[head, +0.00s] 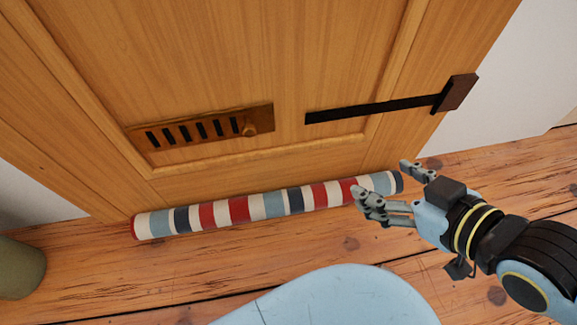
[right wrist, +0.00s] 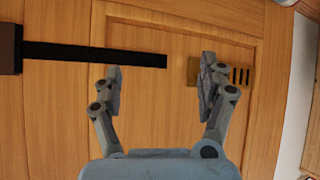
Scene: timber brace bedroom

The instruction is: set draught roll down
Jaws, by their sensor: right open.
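The draught roll (head: 245,208), striped in red, white, blue and dark navy, lies on the wooden floor along the foot of the wooden door (head: 215,60). My right gripper (head: 382,182) is open at the roll's right end, with its fingers spread and nothing held. In the right wrist view my right gripper (right wrist: 160,85) faces the door panel, its two fingers wide apart and empty. My left gripper is not in view.
A brass vent grille (head: 203,127) with a knob and a dark strap (head: 370,108) ending in a brown block (head: 456,93) are on the door. A green rounded object (head: 18,268) stands at the left edge. Plank floor (head: 480,165) is clear at right.

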